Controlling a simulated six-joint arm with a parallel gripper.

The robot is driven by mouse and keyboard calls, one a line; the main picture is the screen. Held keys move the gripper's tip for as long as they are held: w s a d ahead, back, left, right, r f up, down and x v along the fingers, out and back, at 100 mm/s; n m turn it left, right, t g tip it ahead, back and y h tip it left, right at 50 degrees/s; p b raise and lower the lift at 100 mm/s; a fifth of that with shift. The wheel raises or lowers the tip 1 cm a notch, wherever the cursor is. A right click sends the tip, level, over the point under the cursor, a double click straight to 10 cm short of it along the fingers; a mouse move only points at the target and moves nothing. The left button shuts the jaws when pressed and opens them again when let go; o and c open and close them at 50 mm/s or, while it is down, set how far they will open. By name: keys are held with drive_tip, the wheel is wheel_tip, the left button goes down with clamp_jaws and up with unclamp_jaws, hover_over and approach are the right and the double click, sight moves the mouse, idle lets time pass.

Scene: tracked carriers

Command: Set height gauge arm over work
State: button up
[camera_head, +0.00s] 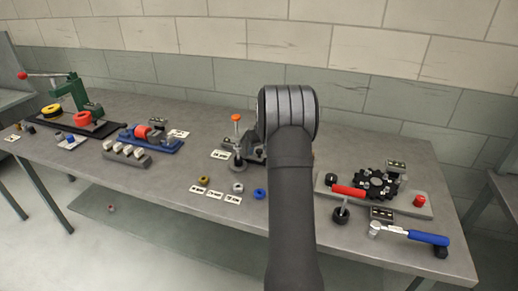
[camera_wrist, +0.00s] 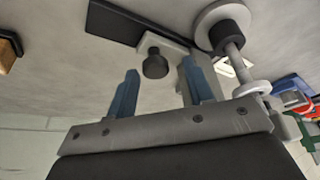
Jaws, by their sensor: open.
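In the wrist view, a grey post (camera_wrist: 236,57) with a dark collar rises from a pale disc to the right of my fingers. My gripper (camera_wrist: 160,90) is open, with two blue-grey fingers and nothing between them. A dark round knob (camera_wrist: 155,64) shows beyond the fingertips. The gauge's arm and the work cannot be clearly told.
Colored rings (camera_head: 259,194) and label cards lie in front of the post. To the right are a dark geared fixture (camera_head: 376,184), a red-handled tool (camera_head: 348,191) and a blue-handled wrench (camera_head: 428,238). A blue fixture (camera_head: 150,142) and green press (camera_head: 75,94) stand left.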

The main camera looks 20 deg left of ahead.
drive_tip(key=v, duration=1.7)
drive_tip(key=shift+r, duration=0.2)
drive_tip(key=x, duration=1.7)
drive_tip(key=shift+f, duration=0.3)
drive_tip(key=shift+d, duration=0.2)
drive_tip(key=shift+r, duration=0.1)
